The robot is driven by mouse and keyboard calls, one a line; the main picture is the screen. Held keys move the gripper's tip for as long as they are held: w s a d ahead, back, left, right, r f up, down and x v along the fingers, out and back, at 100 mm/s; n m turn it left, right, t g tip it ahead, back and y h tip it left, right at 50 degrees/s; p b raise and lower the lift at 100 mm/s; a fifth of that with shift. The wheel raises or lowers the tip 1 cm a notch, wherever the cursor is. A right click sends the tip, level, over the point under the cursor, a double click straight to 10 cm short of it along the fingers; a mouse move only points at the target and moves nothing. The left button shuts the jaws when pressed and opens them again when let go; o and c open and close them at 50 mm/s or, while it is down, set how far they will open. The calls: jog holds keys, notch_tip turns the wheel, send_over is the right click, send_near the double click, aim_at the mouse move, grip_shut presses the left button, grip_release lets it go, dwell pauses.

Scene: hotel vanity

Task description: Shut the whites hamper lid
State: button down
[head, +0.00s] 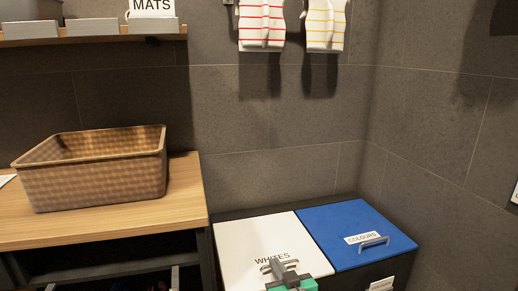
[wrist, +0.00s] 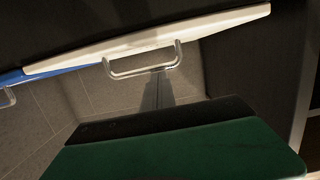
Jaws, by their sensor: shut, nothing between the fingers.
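The white hamper lid (head: 250,240), labelled WHITES, lies flat in the head view, level with the blue lid beside it. Its front part is partly covered by my gripper (head: 280,266). In the wrist view the lid (wrist: 200,32) shows edge-on as a pale slab, with its metal handle (wrist: 145,66) near the middle. My gripper (wrist: 157,78) is shut and empty, with its fingertips at the handle. I cannot tell whether they touch it. No gap under the lid shows.
The blue lid (head: 352,228), labelled COLOURS, lies flat to the right with its own handle. A wicker basket (head: 95,180) stands on the wooden counter (head: 185,205) to the left. Towels (head: 262,22) hang on the tiled wall behind, above the hamper.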

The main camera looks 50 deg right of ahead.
jog(key=f, duration=0.2)
jog(key=f+g, duration=0.1)
jog(key=shift+s+a, duration=0.2)
jog(key=shift+s, duration=0.05)
jog(key=shift+a, duration=0.1)
jog(key=s+a+r+t+p, duration=0.1)
jog(key=s+a+r+p, duration=0.3)
jog(key=s+p, duration=0.1)
jog(key=shift+s+r+p, duration=0.2)
jog(key=shift+s+p, duration=0.2)
jog(key=shift+p, duration=0.25)
jog(key=shift+f, duration=0.1)
